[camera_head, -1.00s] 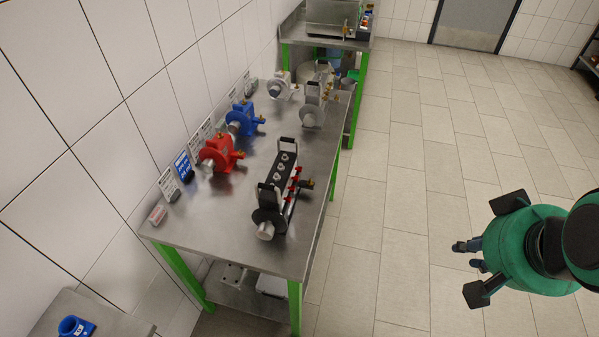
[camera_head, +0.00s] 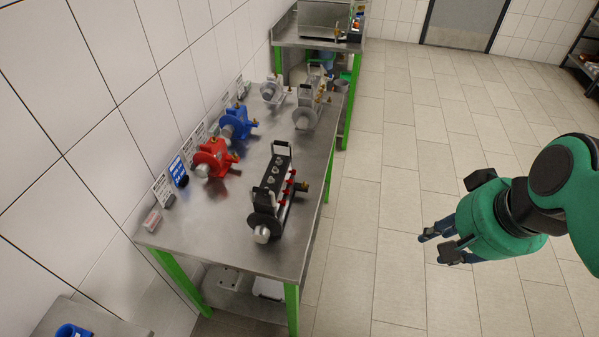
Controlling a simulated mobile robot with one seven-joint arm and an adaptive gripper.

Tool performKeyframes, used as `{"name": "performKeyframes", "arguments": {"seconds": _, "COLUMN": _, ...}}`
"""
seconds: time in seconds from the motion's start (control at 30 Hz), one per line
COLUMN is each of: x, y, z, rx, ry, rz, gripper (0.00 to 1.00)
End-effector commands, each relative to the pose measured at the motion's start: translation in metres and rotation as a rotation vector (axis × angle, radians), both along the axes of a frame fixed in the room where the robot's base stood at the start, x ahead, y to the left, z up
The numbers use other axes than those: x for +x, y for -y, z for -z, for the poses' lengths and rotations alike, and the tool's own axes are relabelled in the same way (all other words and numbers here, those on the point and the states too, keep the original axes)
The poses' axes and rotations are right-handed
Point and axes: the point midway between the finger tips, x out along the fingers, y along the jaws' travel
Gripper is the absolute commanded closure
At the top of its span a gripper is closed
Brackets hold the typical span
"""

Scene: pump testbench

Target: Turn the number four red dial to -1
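A black pump unit (camera_head: 268,205) with a top handle stands near the front right of the steel table. My gripper (camera_head: 432,246) is over the floor, well to the right of the table and apart from the dials. Its dark fingertips show a gap between them, with nothing held.
The steel table (camera_head: 215,239) has green legs. A red pump (camera_head: 213,159), a blue pump (camera_head: 237,124) and grey units stand on it. Signs line the tiled wall. The tiled floor (camera_head: 375,190) between table and gripper is clear.

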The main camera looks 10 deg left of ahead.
Motion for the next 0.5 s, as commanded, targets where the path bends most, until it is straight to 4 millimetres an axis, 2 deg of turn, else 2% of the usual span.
{"name": "performKeyframes", "arguments": {"seconds": 0.5, "x": 0.058, "y": -0.083, "z": 0.037, "rx": 0.384, "ry": -0.453, "rz": 0.238, "gripper": 0.67}}
